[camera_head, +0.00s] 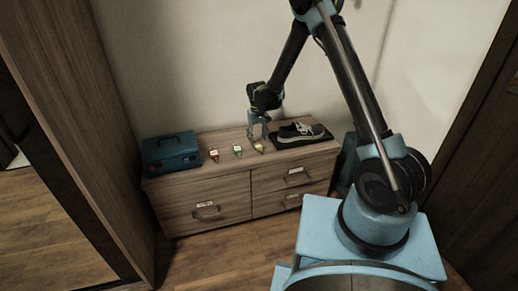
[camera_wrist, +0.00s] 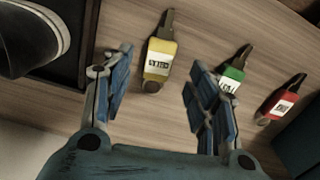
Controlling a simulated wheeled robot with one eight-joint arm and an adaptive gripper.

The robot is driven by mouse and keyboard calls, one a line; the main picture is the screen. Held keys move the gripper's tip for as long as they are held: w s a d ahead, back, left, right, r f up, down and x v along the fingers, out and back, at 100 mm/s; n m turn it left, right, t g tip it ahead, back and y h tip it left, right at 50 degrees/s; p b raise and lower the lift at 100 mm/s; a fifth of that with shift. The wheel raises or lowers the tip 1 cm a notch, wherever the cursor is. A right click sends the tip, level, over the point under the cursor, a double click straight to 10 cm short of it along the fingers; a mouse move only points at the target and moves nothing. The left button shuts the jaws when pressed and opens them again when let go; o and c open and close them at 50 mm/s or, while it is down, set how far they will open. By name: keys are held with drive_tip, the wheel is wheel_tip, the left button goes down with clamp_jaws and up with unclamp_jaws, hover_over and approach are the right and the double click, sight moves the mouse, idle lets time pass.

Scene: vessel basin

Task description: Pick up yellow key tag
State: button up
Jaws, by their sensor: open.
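The yellow key tag (camera_wrist: 159,62) lies on the wooden dresser top, with a white label and a dark strap at one end. In the wrist view it shows beyond and between my open fingers. My gripper (camera_wrist: 155,95) is open and empty. In the head view my gripper (camera_head: 257,131) is above the dresser, close to the yellow key tag (camera_head: 258,147). I see no contact between them. A green key tag (camera_wrist: 231,76) and a red key tag (camera_wrist: 283,101) lie beside it, to the right in the wrist view.
A dark shoe (camera_head: 298,129) on a black tray (camera_head: 310,140) stands right of the tags. A blue-green box (camera_head: 171,154) stands at the dresser's left end. The wooden dresser (camera_head: 222,184) stands against the wall, with bare top along its front edge.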

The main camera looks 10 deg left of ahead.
sight(258, 145)
wheel_tip(258, 145, down, 4)
drive_tip(key=shift+w+f, duration=0.1)
drive_tip(key=c, duration=1.1)
drive_tip(key=shift+o, duration=0.2)
